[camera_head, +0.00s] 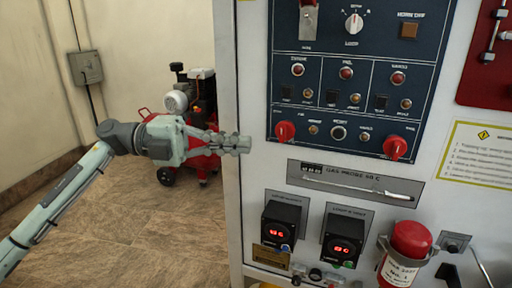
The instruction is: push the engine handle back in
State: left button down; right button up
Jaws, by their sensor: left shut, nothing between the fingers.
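A blue control panel (340,98) is on the front of a white cabinet (243,232). Two red handles stick out near its lower edge: a left red handle (285,131) and a right red handle (395,147). Their labels are too small to read, so I cannot tell which is the engine handle, or how far either stands out. My left gripper (242,144) is shut and empty. It appears just left of the left red handle, at about the same height, with a gap between them in the picture. My right gripper is out of view.
Below the panel are a gas probe plate (408,186), two black display boxes (282,222) (343,238) and a red cylinder (411,240). A red compressor (192,115) stands on the floor behind my left gripper. Open floor lies left of the cabinet.

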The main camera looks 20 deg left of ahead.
pick_arm(q)
jog(key=w+v, duration=0.1)
jog(key=v, duration=0.5)
jog(key=shift+s+a+f+b, duration=0.15)
jog(key=shift+a+f+b, duration=0.05)
jog(key=shift+b, duration=0.2)
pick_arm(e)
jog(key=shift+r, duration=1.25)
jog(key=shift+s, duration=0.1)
